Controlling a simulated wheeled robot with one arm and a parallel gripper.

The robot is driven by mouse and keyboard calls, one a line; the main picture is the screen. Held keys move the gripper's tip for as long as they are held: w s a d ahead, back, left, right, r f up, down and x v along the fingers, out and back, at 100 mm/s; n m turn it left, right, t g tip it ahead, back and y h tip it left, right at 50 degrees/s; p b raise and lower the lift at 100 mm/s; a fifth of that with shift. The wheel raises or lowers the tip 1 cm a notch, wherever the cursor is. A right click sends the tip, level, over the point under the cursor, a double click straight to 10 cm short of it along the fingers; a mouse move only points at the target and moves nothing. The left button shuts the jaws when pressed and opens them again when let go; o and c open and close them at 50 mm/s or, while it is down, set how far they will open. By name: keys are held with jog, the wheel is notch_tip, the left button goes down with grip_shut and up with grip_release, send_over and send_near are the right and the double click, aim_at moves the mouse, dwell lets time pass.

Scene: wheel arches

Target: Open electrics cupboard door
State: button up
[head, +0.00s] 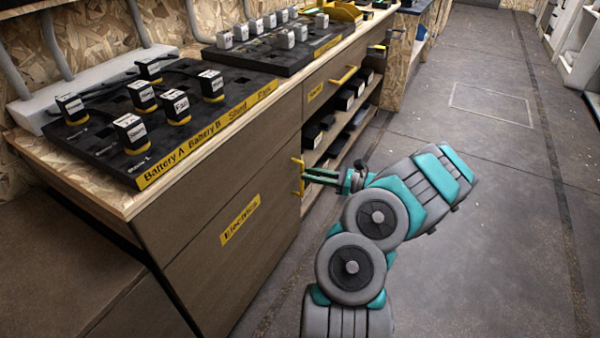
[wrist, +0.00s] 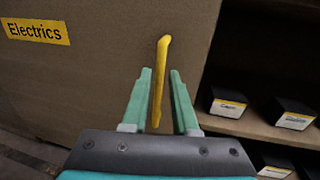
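The electrics cupboard door (head: 215,265) is a brown panel with a yellow "Electrics" label (head: 240,220). It looks shut in the head view. The door and label (wrist: 36,31) also show in the wrist view. Its yellow vertical handle (head: 298,178) is near the door's right edge. In the wrist view the handle (wrist: 160,75) stands between the two green fingers of my gripper (wrist: 161,75). A gap shows on both sides of the handle, so the fingers are apart. In the head view my gripper (head: 308,175) reaches the handle from the right.
Open shelves with black boxes (wrist: 229,103) are right of the door. Above is a worktop with a black labelled board (head: 195,125) carrying several switch blocks. A drawer with a yellow handle (head: 344,75) is further along. The grey floor (head: 490,220) to the right is clear.

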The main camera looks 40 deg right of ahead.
jog(key=shift+x, duration=1.6)
grip_shut()
